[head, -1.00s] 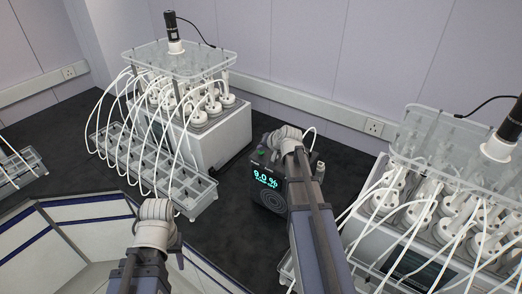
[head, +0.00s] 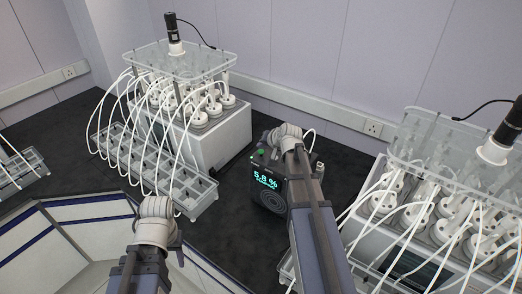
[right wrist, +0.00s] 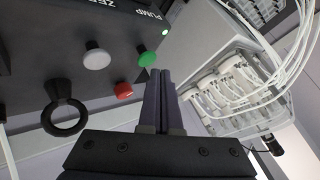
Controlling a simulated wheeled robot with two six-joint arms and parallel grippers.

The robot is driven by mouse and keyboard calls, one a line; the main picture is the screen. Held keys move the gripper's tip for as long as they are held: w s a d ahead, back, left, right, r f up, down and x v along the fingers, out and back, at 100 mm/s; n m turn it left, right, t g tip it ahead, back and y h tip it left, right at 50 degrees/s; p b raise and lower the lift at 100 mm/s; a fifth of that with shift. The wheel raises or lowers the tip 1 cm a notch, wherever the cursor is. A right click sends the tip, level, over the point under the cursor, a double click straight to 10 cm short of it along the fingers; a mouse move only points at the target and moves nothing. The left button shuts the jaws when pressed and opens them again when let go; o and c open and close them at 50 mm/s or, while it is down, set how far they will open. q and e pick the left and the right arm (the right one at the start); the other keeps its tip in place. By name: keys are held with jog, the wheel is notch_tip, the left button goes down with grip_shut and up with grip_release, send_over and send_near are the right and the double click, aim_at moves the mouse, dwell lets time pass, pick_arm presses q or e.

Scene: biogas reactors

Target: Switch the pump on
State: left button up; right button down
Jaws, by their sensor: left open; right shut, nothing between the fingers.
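The pump (head: 270,200) is a black box on the dark bench between two reactor units. Its lit display (head: 265,180) reads about 5.8 %. In the right wrist view its panel carries a green button (right wrist: 147,56), a red button (right wrist: 123,90), a white knob (right wrist: 96,57) and a black ring (right wrist: 65,119). A small green lamp (right wrist: 165,32) glows beside the word PUMP. My right gripper (right wrist: 158,73) is shut and empty, its tips close to the green button; contact is unclear. My left gripper (head: 156,208) is open, far left of the pump, its fingers mostly hidden.
A reactor unit (head: 225,140) with bottles, white tubes and a clear tray (head: 188,207) stands left of the pump. Another reactor unit (head: 372,262) stands close on the right. A thin white tube leaves the pump's back. Dark bench shows around the pump.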

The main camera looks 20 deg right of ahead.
aim_at(262, 153)
notch_tip(262, 153, up, 6)
jog(key=p, duration=0.6)
dwell(2.0)
